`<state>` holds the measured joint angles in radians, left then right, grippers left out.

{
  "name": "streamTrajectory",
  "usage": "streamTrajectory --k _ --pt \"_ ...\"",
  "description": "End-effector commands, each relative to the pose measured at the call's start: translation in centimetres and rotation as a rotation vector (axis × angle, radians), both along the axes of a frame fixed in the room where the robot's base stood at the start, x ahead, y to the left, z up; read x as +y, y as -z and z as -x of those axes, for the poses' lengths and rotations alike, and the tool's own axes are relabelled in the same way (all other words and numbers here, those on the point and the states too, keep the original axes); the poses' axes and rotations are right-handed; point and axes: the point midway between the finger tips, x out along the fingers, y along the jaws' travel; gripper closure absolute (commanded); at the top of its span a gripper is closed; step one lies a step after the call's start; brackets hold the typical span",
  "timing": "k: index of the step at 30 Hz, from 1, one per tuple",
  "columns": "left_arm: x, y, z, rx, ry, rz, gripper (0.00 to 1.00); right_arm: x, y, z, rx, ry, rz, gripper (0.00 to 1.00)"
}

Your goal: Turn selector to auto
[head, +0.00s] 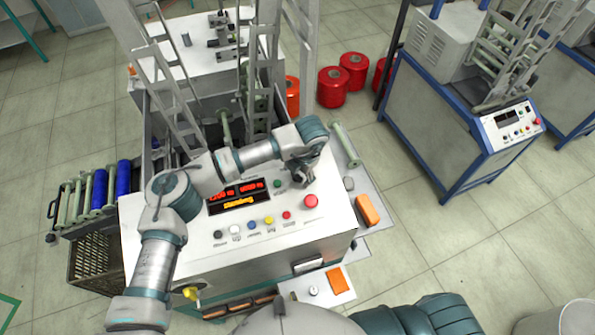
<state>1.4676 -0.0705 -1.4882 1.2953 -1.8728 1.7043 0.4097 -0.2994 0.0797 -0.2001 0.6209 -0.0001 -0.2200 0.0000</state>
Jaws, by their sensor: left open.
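The control panel (297,232) is the white sloping top of the machine in front of me. It carries a lit red and amber display (238,192), a row of coloured buttons, a green button (277,183) and a large red button (311,201). A black knob or button (218,234) sits at the left end of the row. I cannot tell for sure which control is the selector; it may be hidden under my gripper. My left gripper (302,180) is open, pointing down over the panel's upper right, right of the green button. My right gripper is not in view.
A rack with blue bobbins (124,177) stands at the left. Red thread spools (333,87) stand on the floor behind. A second machine (440,125) is at the right, with clear floor between.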

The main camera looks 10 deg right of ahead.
Motion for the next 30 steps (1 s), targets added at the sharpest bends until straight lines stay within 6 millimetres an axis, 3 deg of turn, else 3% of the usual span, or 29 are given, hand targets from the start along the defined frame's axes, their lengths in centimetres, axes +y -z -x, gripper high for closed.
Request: streamTrajectory --k 10,17,30 --pt "0.1 0.4 -0.1 -0.001 -0.001 0.001 0.34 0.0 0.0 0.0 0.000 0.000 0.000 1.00" --pt "0.2 0.4 -0.1 -0.001 -0.001 0.001 0.91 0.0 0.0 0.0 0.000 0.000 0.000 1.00" --pt "0.2 0.6 -0.1 0.001 0.076 -0.018 0.91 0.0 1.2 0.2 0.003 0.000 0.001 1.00"
